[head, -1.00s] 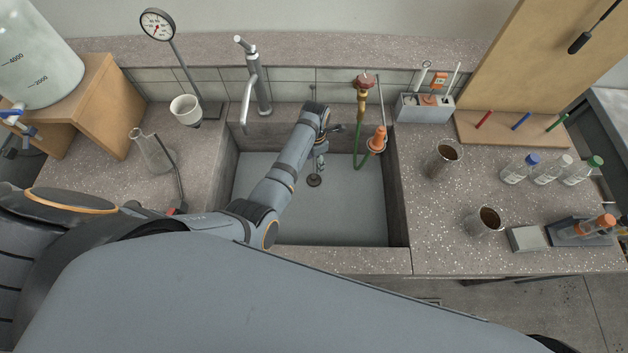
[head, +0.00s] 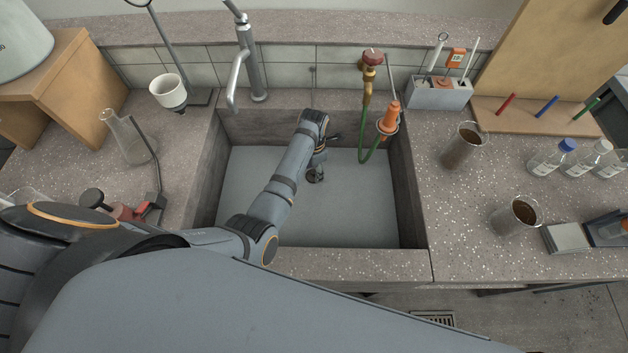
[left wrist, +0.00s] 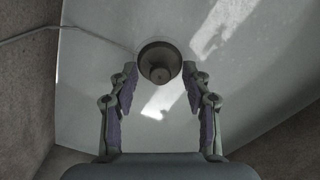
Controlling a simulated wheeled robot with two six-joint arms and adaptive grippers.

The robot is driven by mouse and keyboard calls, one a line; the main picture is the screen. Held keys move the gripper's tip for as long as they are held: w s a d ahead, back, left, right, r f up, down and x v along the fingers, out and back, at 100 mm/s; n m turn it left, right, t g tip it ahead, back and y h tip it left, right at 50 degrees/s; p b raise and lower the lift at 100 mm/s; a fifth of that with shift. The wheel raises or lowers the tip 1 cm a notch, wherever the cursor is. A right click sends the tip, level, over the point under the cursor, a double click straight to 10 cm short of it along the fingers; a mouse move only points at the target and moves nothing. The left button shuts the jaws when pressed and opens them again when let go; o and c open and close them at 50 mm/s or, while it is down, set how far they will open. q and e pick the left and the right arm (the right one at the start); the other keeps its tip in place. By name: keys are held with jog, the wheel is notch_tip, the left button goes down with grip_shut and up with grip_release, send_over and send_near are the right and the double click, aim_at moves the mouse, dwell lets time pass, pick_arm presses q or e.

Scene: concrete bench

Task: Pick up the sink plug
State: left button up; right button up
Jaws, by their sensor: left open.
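The sink plug (left wrist: 160,62) is a round dark piece with a raised knob, lying on the pale sink floor. A thin light line runs from it toward the left in the left wrist view. My left gripper (left wrist: 160,84) is open and empty, with its fingertips on either side of the plug's near part, and the gap to the plug is hard to judge. In the head view my left gripper (head: 318,163) is down inside the sink (head: 350,215) and partly hides the plug (head: 314,178). My right gripper is not in view.
The sink walls surround my left arm. A tall faucet (head: 248,65) stands behind the sink. A brass tap with a green hose (head: 372,150) and an orange nozzle (head: 389,119) hangs at its back right. A flask (head: 128,140) stands on the left bench, beakers (head: 463,146) on the right.

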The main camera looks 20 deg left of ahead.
pick_arm(q)
jog(key=shift+r, duration=0.1)
grip_shut()
dwell(0.3)
